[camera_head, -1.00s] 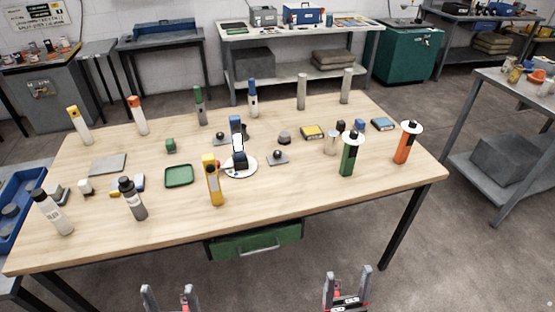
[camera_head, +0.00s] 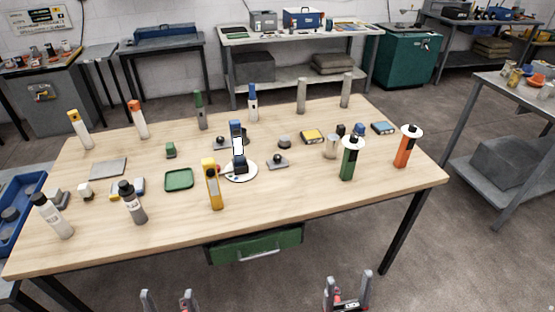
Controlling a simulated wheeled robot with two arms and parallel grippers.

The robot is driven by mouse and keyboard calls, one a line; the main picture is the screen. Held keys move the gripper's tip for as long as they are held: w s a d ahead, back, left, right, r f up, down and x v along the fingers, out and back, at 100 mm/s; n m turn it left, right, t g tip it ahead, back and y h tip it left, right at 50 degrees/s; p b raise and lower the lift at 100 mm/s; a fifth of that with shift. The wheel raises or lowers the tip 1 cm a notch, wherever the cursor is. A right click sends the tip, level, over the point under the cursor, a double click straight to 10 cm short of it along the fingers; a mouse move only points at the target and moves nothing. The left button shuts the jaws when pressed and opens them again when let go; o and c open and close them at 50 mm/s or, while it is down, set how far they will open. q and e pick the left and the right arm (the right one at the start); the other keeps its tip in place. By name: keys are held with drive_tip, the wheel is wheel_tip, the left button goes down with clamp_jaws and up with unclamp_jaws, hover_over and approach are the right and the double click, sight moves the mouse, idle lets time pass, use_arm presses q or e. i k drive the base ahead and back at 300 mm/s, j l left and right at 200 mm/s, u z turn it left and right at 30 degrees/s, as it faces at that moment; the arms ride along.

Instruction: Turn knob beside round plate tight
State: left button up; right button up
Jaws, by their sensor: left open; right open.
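A white round plate (camera_head: 246,176) lies near the middle of the wooden table (camera_head: 310,190), with a blue-and-black upright device (camera_head: 238,148) standing on it. Just right of the plate is a dark round knob (camera_head: 277,158) on a small flat grey base. A similar dark knob (camera_head: 220,140) on a grey base sits behind the plate, to its left. I cannot tell how tight either knob is. My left gripper (camera_head: 168,298) and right gripper (camera_head: 347,288) are both open and empty, low in the picture in front of the table, away from both knobs.
A yellow upright tool (camera_head: 212,186) stands just left of the plate, near a green tray (camera_head: 180,179). A green bottle (camera_head: 349,160) and orange bottle (camera_head: 403,150) stand at the right. A green drawer (camera_head: 256,244) hangs under the front edge. The table's front right is clear.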

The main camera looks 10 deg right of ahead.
sight(276, 158)
drive_tip(key=i+l+u, duration=0.45)
drive_tip(key=l, duration=0.2)
drive_tip(key=i+l+u, duration=0.2)
drive_tip(key=l, duration=0.15)
drive_tip(key=i+l+u, duration=0.25)
drive_tip(key=l, duration=0.15)
drive_tip(key=k, duration=0.1)
